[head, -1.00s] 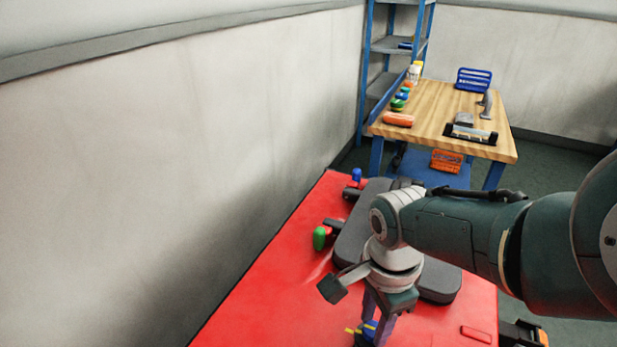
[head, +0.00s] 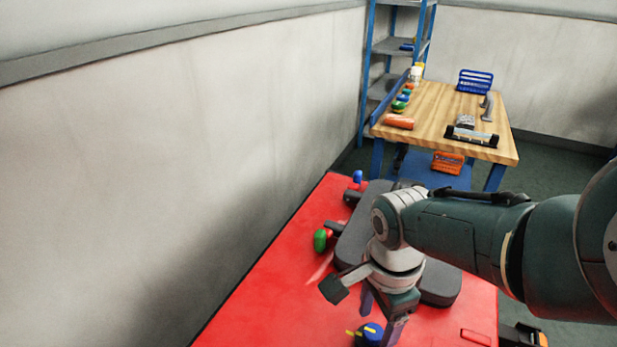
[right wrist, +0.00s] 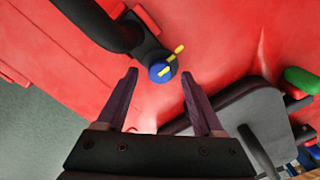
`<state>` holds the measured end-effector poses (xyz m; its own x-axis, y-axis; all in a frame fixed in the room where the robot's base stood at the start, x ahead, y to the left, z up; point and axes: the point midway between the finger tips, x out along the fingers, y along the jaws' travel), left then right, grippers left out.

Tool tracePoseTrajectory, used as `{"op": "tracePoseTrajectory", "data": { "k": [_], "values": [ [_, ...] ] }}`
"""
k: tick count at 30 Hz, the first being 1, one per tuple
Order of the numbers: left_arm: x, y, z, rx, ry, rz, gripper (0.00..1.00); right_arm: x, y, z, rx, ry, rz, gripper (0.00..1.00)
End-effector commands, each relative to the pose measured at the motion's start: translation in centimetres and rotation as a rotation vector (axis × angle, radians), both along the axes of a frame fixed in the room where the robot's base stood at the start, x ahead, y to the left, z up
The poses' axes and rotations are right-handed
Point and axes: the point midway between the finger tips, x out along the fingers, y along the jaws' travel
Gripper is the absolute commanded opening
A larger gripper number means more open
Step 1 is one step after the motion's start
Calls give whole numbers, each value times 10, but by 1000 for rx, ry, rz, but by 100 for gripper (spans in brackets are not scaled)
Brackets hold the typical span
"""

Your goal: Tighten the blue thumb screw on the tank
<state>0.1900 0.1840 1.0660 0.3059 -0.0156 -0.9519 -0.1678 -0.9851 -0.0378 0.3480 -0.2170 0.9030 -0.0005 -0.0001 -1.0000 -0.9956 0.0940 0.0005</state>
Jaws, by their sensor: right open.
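The blue thumb screw (head: 369,334) with a yellow bar across it is at the bottom of the head view, on the red tank (head: 265,295). In the right wrist view the blue screw (right wrist: 161,72) sits on a black fitting, its yellow bar slanting up to the right. My right gripper (head: 381,314) is open and empty close to the screw. In the right wrist view the fingertips of my right gripper (right wrist: 160,73) appear on either side of the screw, apart from it. I cannot tell the exact height gap. My left gripper is not in view.
A green knob (head: 320,240) and another blue knob (head: 358,176) stand along the tank's left edge. Dark grey padded parts (head: 440,284) lie under my right arm. A wooden workbench (head: 450,103) with several items stands behind; the wall runs along the left.

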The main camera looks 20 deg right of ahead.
Motion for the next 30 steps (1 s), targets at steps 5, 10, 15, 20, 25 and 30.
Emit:
{"op": "tracePoseTrajectory", "data": {
  "k": [5, 10, 15, 20, 25, 30],
  "values": [
    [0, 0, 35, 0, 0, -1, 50, 1, 0, 38, 1, -2, 0, 69],
    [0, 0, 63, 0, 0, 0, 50, 0, 0, 70, 1, -1, -1, 69],
    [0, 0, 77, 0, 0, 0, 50, 0, 1, 90, 1, 0, 1, 69],
    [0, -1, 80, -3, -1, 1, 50, 0, 1, 95, 1, -1, 1, 69],
    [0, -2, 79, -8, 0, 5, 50, 0, 0, 94, 1, 0, 1, 69],
    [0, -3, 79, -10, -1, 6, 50, 0, 0, 94, 1, 0, 0, 69]
  ]
}}
